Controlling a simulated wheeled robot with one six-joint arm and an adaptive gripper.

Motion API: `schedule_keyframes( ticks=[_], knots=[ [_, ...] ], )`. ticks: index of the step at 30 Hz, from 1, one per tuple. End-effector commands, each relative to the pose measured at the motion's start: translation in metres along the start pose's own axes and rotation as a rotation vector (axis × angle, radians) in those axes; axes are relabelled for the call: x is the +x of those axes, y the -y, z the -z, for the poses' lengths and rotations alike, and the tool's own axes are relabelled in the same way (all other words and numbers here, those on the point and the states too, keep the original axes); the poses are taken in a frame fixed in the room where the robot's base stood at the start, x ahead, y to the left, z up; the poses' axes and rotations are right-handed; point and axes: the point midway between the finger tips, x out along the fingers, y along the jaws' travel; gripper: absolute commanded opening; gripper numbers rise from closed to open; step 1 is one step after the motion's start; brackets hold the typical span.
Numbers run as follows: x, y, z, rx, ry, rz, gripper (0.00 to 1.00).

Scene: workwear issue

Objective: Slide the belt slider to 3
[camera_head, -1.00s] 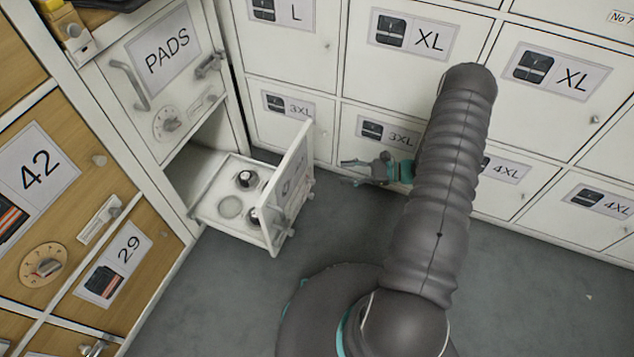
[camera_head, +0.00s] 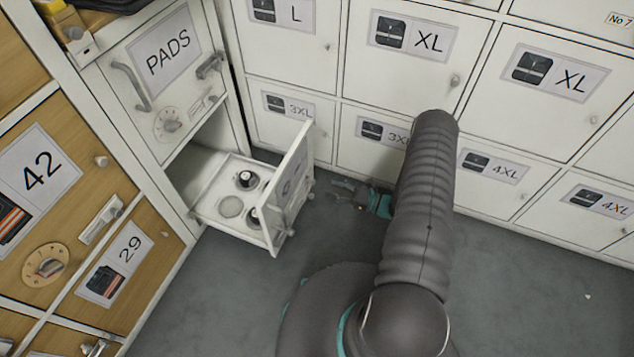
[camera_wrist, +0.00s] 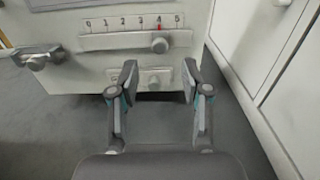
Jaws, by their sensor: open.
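The knob and a red mark stand at about 4. In the head view my gripper (camera_head: 345,190) is low, just right of the open drawer's front (camera_head: 290,185).
The open drawer (camera_head: 205,205) holds dark round items. The PADS door (camera_head: 165,50) is above it. White lockers (camera_head: 400,70) line the back, wooden ones (camera_head: 60,160) the left. Grey floor (camera_head: 540,290) is clear at right.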

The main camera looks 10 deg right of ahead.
Motion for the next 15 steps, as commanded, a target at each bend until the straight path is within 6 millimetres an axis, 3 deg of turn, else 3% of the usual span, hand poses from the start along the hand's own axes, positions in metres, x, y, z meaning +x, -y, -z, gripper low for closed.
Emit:
schedule_keyframes(
  ticks=[6,15],
  knots=[
    [0.040,-0.002,0.000,0.000,0.000,-0.004,0.48],
    [0.067,-0.001,0.000,0.001,0.000,-0.001,0.48]
  ],
)
